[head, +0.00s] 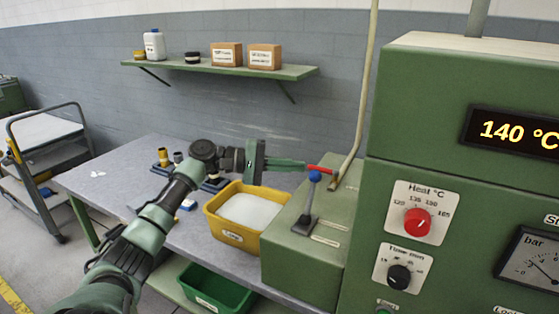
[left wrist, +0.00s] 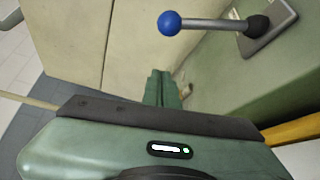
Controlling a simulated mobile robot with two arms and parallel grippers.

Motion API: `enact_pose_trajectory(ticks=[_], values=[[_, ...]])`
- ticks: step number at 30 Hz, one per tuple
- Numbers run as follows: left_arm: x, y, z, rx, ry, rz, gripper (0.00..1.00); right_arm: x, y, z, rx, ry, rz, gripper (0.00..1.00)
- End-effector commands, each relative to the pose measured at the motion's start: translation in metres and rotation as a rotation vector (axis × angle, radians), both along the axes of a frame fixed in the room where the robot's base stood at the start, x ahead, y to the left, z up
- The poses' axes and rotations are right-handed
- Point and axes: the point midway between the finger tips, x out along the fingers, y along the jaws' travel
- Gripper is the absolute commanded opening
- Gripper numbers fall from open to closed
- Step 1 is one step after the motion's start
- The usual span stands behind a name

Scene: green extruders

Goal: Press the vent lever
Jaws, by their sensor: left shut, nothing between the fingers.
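A lever with a blue ball knob (head: 314,177) stands upright on the green box beside the machine. It also shows in the left wrist view, its blue knob (left wrist: 170,23) above my fingers. A short red handle (head: 319,170) sits by the pale pipe, just behind the knob in the head view. No readable label tells which one is the vent lever. My left gripper (head: 303,164) is shut and empty, its tips close to the red handle and left of the blue knob. Whether they touch anything I cannot tell. In the left wrist view the shut fingers (left wrist: 163,88) point forward.
A yellow bin (head: 213,220) with white contents stands on the grey table (head: 95,178) below my left gripper. The green machine (head: 440,90) with a 140 °C display fills the right. A shelf (head: 215,73) hangs behind; a trolley (head: 40,130) stands left.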

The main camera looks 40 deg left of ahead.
Motion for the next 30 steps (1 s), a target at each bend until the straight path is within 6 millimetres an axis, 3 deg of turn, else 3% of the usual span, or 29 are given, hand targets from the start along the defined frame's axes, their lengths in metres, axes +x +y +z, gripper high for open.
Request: enact_pose_trajectory(ticks=[6, 16, 30], values=[[0.028, -0.031, -0.001, -0.001, -0.001, -0.002, 0.0, 0.001, 0.0, 0.018, -0.001, -0.002, 0.0, 0.0], [-0.004, -0.041, 0.003, 0.003, 0.003, 0.0, 0.0, -0.001, -0.001, 0.031, -0.001, 0.002, 0.001, 0.0], [-0.01, -0.044, 0.005, 0.0, 0.0, 0.001, 0.0, -0.004, -0.001, 0.033, -0.001, 0.006, 0.001, 0.0]])
